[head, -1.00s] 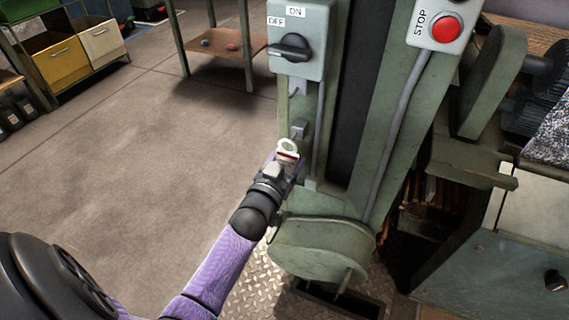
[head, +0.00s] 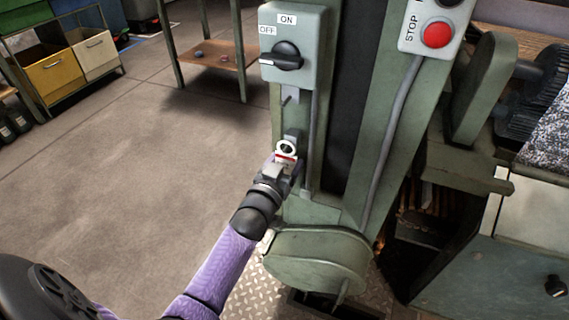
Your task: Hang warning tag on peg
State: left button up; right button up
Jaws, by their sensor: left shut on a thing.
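The warning tag (head: 286,157) is white with a red band and a white ring at its top. My left gripper (head: 281,166) is shut on its lower part and holds it upright in front of the green machine column. A small peg (head: 287,99) sticks out of a grey plate below the ON/OFF switch box (head: 294,45). The tag is below the peg and apart from it in the picture. Part of the tag is hidden by the gripper. My right gripper is not in view.
A red STOP button (head: 437,34) is on the column's right side, with a grey conduit (head: 391,140) below it. A round green housing (head: 318,259) is at the column's foot. Open floor (head: 130,170) lies to the left.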

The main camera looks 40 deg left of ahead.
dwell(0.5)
pick_arm(q)
jog(key=shift+w+f+b, duration=0.2)
jog(key=shift+f+b, duration=0.15)
jog(key=shift+f, duration=0.15)
jog(key=o, duration=1.1)
